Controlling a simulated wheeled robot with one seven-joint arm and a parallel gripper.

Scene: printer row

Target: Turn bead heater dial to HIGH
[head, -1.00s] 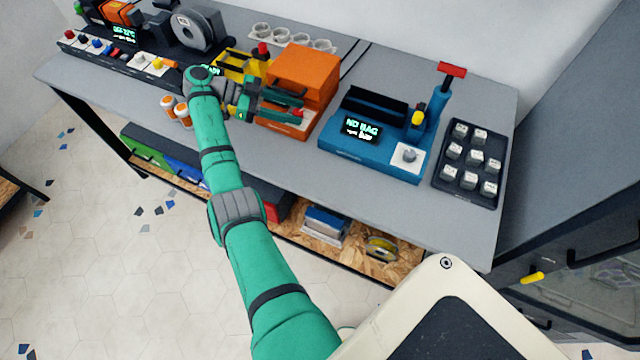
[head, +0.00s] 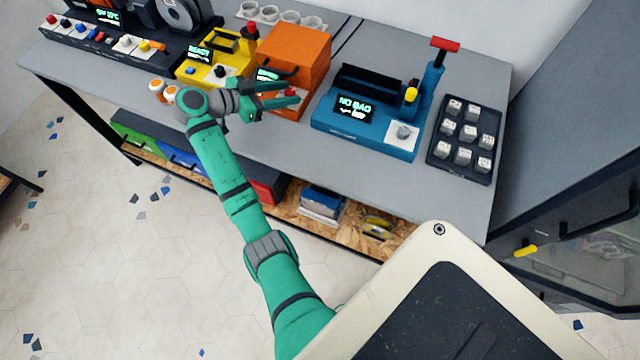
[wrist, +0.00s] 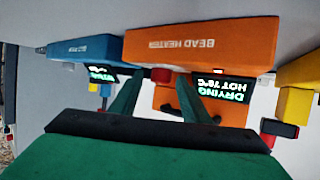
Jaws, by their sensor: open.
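The bead heater (head: 293,48) is an orange box in the middle of the table, its name readable upside down on its orange front (wrist: 200,45) in the wrist view. Its red dial (head: 291,92) is at the right of its front and also shows in the wrist view (wrist: 160,75). The dial's setting cannot be read. My gripper (head: 289,95) is open in front of the heater. In the wrist view the dial lies between the two fingertips; contact cannot be told.
A blue machine (head: 365,130) with a NO BAG display and a red-topped lever stands close on the right. A yellow machine (head: 215,62) stands close on the left. Orange-and-white bottles (head: 160,88) are beside my wrist. A black tray (head: 465,140) holds several pale cubes.

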